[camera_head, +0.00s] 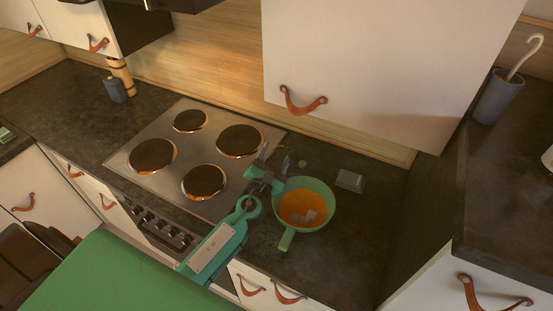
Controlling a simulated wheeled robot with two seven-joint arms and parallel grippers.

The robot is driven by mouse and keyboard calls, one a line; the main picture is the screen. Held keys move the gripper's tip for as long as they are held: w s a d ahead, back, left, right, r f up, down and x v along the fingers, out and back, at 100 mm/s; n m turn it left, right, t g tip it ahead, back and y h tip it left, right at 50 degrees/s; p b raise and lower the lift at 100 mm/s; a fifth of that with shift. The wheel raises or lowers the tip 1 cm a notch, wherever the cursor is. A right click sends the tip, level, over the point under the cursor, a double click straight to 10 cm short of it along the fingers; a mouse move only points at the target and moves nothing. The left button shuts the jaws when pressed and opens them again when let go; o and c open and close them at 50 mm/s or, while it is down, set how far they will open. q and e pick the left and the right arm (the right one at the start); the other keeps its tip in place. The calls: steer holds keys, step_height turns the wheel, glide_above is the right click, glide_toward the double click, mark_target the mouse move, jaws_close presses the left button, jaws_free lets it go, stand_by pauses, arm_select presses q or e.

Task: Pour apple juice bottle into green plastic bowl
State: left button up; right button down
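A green bowl-shaped vessel (329,206) with a short handle stands on the dark counter, right of the hob. It holds something orange-brown with a few pale grey pieces inside. My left gripper (274,162) is at the vessel's upper left, beside the rim. Its two dark fingers look spread, with nothing clearly between them. Whether it touches the rim I cannot tell. I cannot make out an apple juice bottle. My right gripper is out of view.
A steel hob (197,152) with several burners is left of the vessel. A small grey box (349,180) lies to its right. A white wall cabinet (375,65) hangs above the back. A grey holder (498,97) stands on the right counter.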

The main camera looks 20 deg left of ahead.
arm_select(q)
steer(key=f+b, duration=0.1)
steer(key=f+m+b, duration=0.2)
steer(key=shift+a, duration=0.25)
steer(key=a+m+b, duration=0.1)
steer(key=m, duration=0.1)
steer(key=a+f+m+h+b, duration=0.1)
steer(key=m+b, duration=0.1)
steer(key=shift+w+f+t, duration=0.1)
steer(key=shift+f+t, duration=0.05)
steer(key=shift+t, duration=0.25)
steer(key=m, duration=0.2)
steer(key=r+m+h, duration=0.1)
steer(key=m, duration=0.1)
steer(key=a+r+m+p, duration=0.1)
steer(key=m, duration=0.1)
steer(key=shift+r+h, duration=0.1)
steer(key=shift+h, duration=0.2)
steer(key=shift+d+r+m+h+p, duration=0.15)
steer(key=shift+r+m+h+p, duration=0.35)
steer(key=shift+m, duration=0.5)
steer(key=shift+r+m+p, duration=0.15)
steer(key=shift+m+p, duration=0.15)
steer(key=shift+m, duration=0.5)
steer(key=shift+d+r+m+p, duration=0.15)
steer(key=shift+r+m+p, duration=0.3)
steer(key=shift+p, duration=0.15)
steer(key=shift+d, duration=0.1)
steer(key=shift+f, duration=0.1)
